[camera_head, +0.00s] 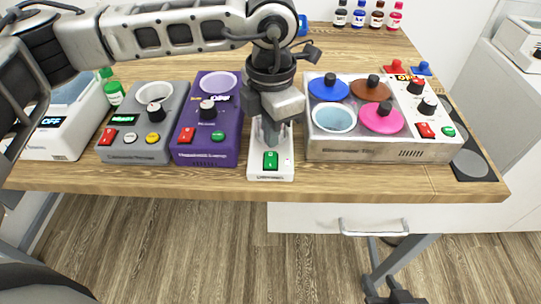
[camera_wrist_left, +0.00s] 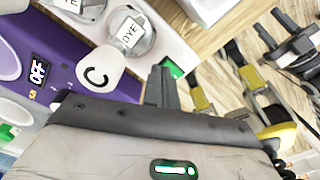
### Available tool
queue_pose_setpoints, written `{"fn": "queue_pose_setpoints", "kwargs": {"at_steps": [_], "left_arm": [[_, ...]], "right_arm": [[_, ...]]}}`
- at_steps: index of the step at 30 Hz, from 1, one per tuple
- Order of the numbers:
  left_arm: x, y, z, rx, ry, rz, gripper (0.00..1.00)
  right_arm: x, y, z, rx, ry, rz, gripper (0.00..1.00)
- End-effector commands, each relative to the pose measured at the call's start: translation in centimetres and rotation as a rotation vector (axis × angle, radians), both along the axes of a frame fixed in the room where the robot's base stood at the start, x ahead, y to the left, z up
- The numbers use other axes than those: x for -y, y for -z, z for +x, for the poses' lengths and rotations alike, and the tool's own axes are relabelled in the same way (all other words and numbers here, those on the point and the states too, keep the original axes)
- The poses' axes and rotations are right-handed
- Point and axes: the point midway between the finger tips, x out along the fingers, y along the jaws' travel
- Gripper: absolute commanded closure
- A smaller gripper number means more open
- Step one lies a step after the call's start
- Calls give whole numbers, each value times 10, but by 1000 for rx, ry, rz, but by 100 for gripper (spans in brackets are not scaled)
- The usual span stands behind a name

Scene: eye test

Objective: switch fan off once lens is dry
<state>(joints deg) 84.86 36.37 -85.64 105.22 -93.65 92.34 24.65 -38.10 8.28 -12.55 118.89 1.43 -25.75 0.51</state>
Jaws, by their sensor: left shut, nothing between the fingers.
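A narrow white box with a lit green rocker switch (camera_head: 270,160) stands at the table's front edge; it may be the fan, but its label is too small to read. The green switch also shows in the left wrist view (camera_wrist_left: 175,68). My left gripper (camera_head: 270,138) is shut and empty, pointing down over this box just behind the switch. I cannot tell whether it touches the box. Its dark fingers (camera_wrist_left: 160,88) partly cover the box in the left wrist view. The arm hides the back of the box. I cannot make out a lens.
To the left stand a purple machine (camera_head: 224,152), whose display reads OFF in the left wrist view (camera_wrist_left: 38,72), and a grey machine (camera_head: 130,152). To the right is a wide dye unit (camera_head: 350,149) with coloured lids and knobs. Bottles (camera_head: 359,16) stand at the back.

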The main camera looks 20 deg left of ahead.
Motion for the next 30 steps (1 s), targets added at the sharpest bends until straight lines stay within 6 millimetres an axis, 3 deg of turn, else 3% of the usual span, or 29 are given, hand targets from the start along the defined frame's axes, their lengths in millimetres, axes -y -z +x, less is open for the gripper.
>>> {"fn": "queue_pose_setpoints", "kwargs": {"at_steps": [30], "left_arm": [[0,11,0,0,0,0,100]], "right_arm": [[1,11,-1,-1,-2,-4,64]]}}
